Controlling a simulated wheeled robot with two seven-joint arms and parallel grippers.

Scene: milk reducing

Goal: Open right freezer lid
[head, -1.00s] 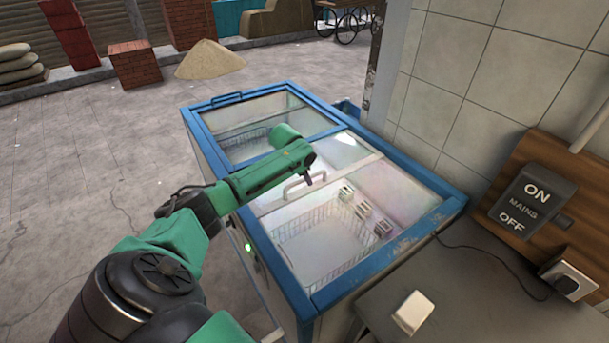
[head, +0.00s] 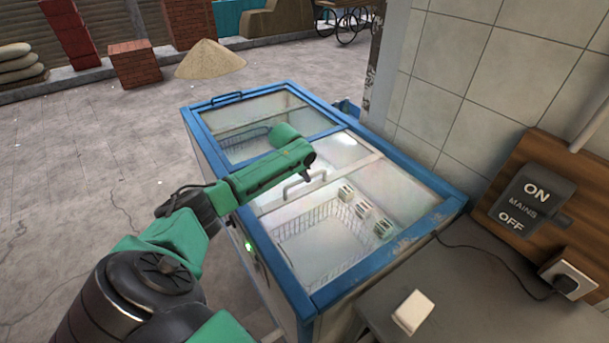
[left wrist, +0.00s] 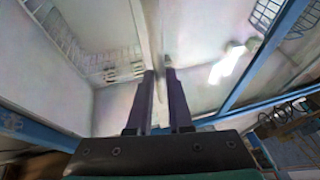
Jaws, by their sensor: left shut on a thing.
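The blue-framed chest freezer (head: 330,292) stands in the middle of the head view. Its right lid (head: 415,190) is a clear glass pane with a pale bar along its left edge, and it looks closed. A pale handle (head: 291,190) sits on that lid near the bar. My left gripper (head: 307,176) is over the handle, fingers pointing down, shut on it. In the left wrist view a pale bar runs between the two dark fingers (left wrist: 160,95); the exact contact is hard to see. My right gripper is out of view.
Through the glass show a wire basket (head: 320,235) and several small cartons (head: 362,210). The left lid (head: 263,105) has a blue handle. A tiled wall (head: 460,80) stands close on the right. A grey counter (head: 460,300) holds a small white block (head: 412,312).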

